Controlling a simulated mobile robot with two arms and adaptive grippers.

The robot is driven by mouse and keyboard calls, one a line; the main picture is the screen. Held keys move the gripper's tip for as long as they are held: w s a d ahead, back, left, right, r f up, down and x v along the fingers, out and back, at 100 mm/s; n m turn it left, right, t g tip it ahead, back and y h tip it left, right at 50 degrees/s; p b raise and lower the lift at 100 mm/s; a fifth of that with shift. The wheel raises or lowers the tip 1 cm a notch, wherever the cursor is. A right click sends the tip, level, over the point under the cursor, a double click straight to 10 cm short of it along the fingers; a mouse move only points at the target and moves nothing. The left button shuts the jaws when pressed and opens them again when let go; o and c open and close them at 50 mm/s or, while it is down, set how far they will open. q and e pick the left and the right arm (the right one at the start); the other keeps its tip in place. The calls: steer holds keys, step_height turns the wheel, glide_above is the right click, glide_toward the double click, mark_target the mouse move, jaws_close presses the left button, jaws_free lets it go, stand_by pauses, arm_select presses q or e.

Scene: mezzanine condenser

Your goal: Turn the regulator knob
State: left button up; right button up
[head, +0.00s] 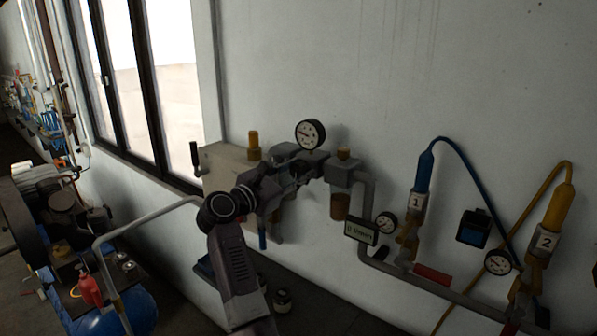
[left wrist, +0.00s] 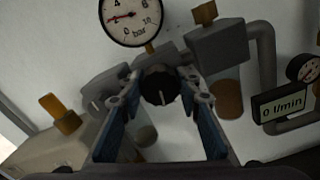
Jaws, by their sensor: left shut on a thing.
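The black regulator knob (left wrist: 159,86) shows in the left wrist view, below the pressure gauge (left wrist: 133,18); its pale mark points downward. My left gripper (left wrist: 161,92) has one blue-lined finger on each side of the knob and is shut on it. In the head view my left gripper (head: 291,172) reaches the regulator under the gauge (head: 310,134), and it hides the knob there. The gauge needle in the left wrist view points near 2 bar. My right gripper is not in view.
A flow display (head: 361,231) reads 0 l/min. Grey pipe (head: 440,292) runs right to the blue hose coupling 1 (head: 416,204) and the yellow hose coupling 2 (head: 545,240). A filter bowl (head: 340,206) hangs right of the gripper. A compressor with a blue tank (head: 135,308) stands left.

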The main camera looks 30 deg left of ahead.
arm_select(q)
steer(key=shift+f, duration=0.3)
steer(key=o, duration=0.9)
steer(key=shift+o, duration=1.3)
steer(key=shift+r, duration=0.15)
steer(key=shift+s, duration=0.15)
steer(key=s+a, duration=0.1)
steer(key=s, duration=1)
steer(key=shift+s, duration=0.4)
